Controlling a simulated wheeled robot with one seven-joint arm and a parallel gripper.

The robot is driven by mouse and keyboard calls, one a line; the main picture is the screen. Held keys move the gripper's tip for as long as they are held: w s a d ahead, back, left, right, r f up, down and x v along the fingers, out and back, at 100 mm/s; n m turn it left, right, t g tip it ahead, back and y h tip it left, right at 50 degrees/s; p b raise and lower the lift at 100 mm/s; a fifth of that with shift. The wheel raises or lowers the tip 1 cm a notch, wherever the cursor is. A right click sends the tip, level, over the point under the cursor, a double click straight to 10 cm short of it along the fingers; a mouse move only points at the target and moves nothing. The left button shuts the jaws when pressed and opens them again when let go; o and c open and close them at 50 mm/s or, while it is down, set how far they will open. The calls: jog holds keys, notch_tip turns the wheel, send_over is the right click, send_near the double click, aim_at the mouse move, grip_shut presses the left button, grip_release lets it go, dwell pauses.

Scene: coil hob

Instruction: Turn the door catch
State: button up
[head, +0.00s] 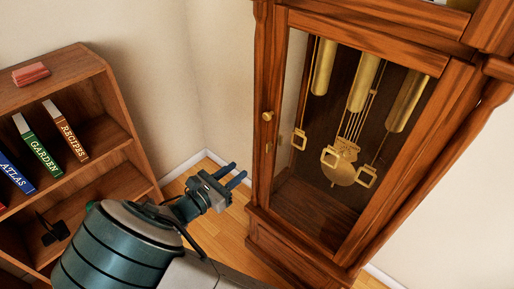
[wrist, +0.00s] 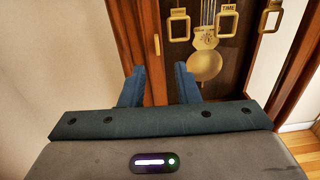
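The tall wooden clock case (head: 262,215) stands at the right in the head view, with a glazed front door. A round brass knob (head: 267,116) sits on the door's left stile. A small brass piece (head: 267,148), perhaps the catch, is just below it. In the wrist view a small brass piece (wrist: 157,44) shows on the stile, above and beyond the fingers. My gripper (head: 234,175) is left of the case and lower than the knob, apart from the door. Its two fingers are spread with nothing between them, as the wrist view (wrist: 158,88) also shows.
Behind the glass hang brass weights (head: 358,85) and a pendulum (head: 338,171). A wooden bookshelf (head: 110,95) with several books and a red block (head: 30,73) stands at the left. Bare wooden floor (head: 208,235) lies between shelf and clock.

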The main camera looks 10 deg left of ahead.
aim_at(267, 144)
jog(key=shift+t, duration=0.3)
jog(key=x, duration=1.3)
jog(key=shift+w+a+f+p, duration=0.2)
jog(key=shift+w+p, duration=0.1)
jog(key=shift+p, duration=0.1)
jog(key=shift+r, duration=0.1)
grip_shut()
